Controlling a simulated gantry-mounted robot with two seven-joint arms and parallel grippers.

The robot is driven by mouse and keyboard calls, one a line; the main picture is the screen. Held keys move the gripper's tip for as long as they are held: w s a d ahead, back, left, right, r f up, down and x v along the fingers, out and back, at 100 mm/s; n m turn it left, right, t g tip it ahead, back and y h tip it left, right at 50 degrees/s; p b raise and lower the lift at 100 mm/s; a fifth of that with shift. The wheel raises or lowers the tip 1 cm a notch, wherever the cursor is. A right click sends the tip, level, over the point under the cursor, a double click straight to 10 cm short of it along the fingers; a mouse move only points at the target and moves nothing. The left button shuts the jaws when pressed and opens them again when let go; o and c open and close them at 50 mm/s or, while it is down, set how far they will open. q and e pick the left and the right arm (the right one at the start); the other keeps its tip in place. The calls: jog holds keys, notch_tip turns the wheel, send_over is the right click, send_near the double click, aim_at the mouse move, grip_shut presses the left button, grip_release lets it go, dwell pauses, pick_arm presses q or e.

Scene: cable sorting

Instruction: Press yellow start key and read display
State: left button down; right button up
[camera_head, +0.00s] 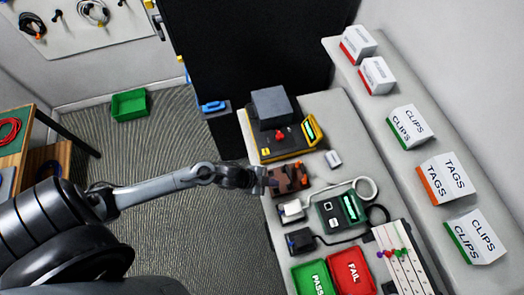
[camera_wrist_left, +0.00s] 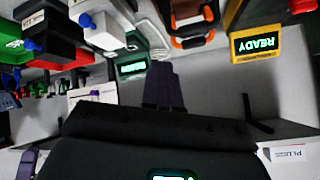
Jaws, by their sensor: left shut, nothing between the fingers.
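A yellow-and-black tester (camera_head: 285,150) stands on the grey bench, with a lit green display (camera_head: 309,128) on its right side. I cannot clearly tell a separate yellow start key. My left gripper (camera_head: 270,182) is shut and empty beside the brown-orange block, apart from the yellow tester. My right gripper is out of view.
The brown-orange block (camera_head: 291,178) lies between the two devices. White and black plugs with cables (camera_head: 293,209), green PASS (camera_head: 313,279) and red FAIL (camera_head: 347,272) bins fill the front. Boxes of clips and tags (camera_head: 408,127) line the right shelf. A green bin (camera_head: 130,104) is on the floor.

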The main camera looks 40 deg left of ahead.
pick_arm(q)
jog(key=w+a+f+m+y+b, duration=0.15)
jog(key=w+a, duration=0.35)
jog(key=a, duration=0.5)
notch_tip(320, 180, up, 3)
send_over(264, 152)
jog(key=shift+r+m+t+y+b, duration=0.2)
jog(key=shift+m+t+y+b, duration=0.05)
jog(key=shift+m+t+b, duration=0.15)
jog(key=shift+f, duration=0.1)
notch_tip(264, 152, down, 7)
jog(key=b, duration=0.7)
jog(key=shift+s, duration=0.1)
jog(key=shift+f+b, duration=0.5)
jog(key=shift+f, duration=0.25)
